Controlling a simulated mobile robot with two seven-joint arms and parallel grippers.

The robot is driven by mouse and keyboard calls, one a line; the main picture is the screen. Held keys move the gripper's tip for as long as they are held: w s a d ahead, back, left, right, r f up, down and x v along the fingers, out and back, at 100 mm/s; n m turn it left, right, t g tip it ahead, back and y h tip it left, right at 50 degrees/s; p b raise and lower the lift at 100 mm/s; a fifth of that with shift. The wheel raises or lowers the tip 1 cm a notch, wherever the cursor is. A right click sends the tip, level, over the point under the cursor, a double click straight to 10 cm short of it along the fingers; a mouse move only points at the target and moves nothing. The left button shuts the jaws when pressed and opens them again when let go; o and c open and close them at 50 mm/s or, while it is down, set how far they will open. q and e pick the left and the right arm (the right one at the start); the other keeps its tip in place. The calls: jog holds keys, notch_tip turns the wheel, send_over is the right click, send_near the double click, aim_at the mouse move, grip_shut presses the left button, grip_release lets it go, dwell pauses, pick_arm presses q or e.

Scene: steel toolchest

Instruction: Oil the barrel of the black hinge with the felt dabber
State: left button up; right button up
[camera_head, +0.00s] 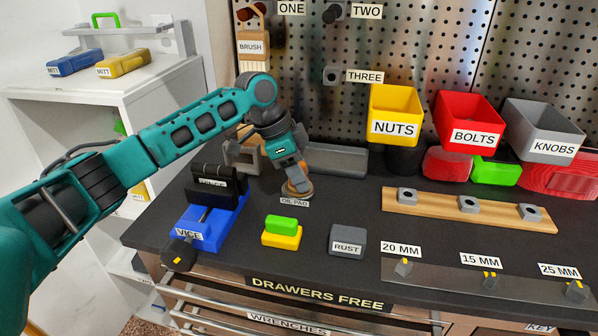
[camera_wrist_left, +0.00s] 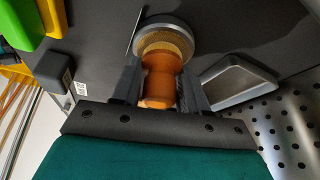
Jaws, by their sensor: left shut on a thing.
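My left gripper (camera_head: 293,172) is above the spot labelled OIL PAD. In the left wrist view the left gripper (camera_wrist_left: 158,90) is shut on the orange-brown handle of the dabber (camera_wrist_left: 160,80). The dabber's far end meets a tan round surface inside a grey-rimmed oil pad (camera_wrist_left: 163,21); I cannot tell whether it presses on it. The dabber is mostly hidden by the gripper in the head view. The black hinge (camera_head: 208,172), with a hard-to-read label, sits upright at the blue vice (camera_head: 213,226), left of the gripper. My right gripper is not in view.
A green and yellow block pair (camera_head: 281,232) and a grey RUST block (camera_head: 348,241) stand in front of the oil pad. A grey tray (camera_head: 336,159) lies behind it. A wooden rail (camera_head: 430,207) with several grey blocks is to the right. Open bench lies between.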

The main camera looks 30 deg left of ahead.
aim_at(301, 163)
pick_arm(q)
notch_tip(301, 163, up, 3)
jog(key=p, duration=0.3)
jog(key=shift+r+b, duration=0.1)
jog(key=shift+b, duration=0.2)
jog(key=shift+r, duration=1.9)
